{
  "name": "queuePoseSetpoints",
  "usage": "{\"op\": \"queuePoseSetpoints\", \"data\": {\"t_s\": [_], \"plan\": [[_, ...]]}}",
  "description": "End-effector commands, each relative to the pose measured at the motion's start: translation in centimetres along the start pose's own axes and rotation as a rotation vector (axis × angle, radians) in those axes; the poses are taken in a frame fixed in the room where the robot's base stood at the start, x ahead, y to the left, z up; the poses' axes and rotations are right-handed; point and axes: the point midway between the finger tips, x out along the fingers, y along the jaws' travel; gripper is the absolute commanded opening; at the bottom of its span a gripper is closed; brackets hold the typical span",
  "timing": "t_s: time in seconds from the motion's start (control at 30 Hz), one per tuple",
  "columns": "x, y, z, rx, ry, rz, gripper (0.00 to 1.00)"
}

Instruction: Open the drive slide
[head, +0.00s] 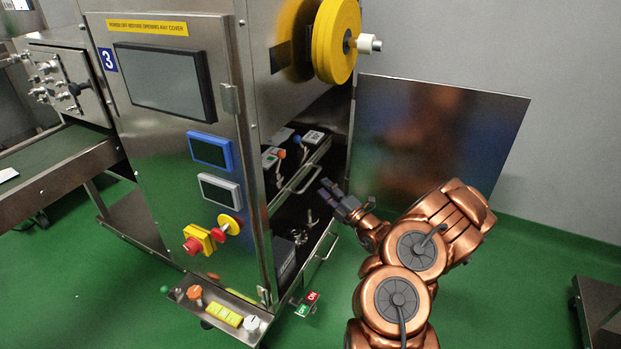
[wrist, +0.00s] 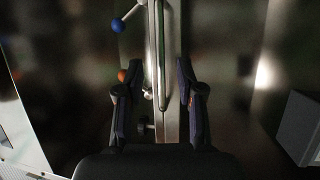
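Inside the machine's open side are two slides with metal bar handles: an upper one with a handle (head: 305,179) and a lower one with a handle (head: 328,246). No readable label tells which is the drive slide. My gripper (head: 328,190) is at the open side, just right of the upper handle. In the wrist view my gripper (wrist: 156,88) is open, with a finger on either side of a metal slide front and its bar handle (wrist: 161,45). The fingers do not appear closed on it. A blue knob (wrist: 117,26) and an orange knob (wrist: 122,76) are beside that front.
An open metal door panel (head: 455,125) stands right of the opening, behind my arm. A yellow reel (head: 336,42) juts out above. Red and green tags (head: 307,304) and a small control shelf (head: 225,312) are low in front.

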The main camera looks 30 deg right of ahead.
Motion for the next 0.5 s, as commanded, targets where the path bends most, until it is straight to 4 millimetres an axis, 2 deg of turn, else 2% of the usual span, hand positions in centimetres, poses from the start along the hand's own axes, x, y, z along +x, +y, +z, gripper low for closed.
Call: {"op": "queuePoseSetpoints", "data": {"t_s": [0.3, 0.5], "plan": [[4.6, -0.3, -0.3, 0.000, 0.006, 0.000, 0.37], [5.9, -0.1, -0.1, 0.000, 0.002, 0.001, 0.37]]}}
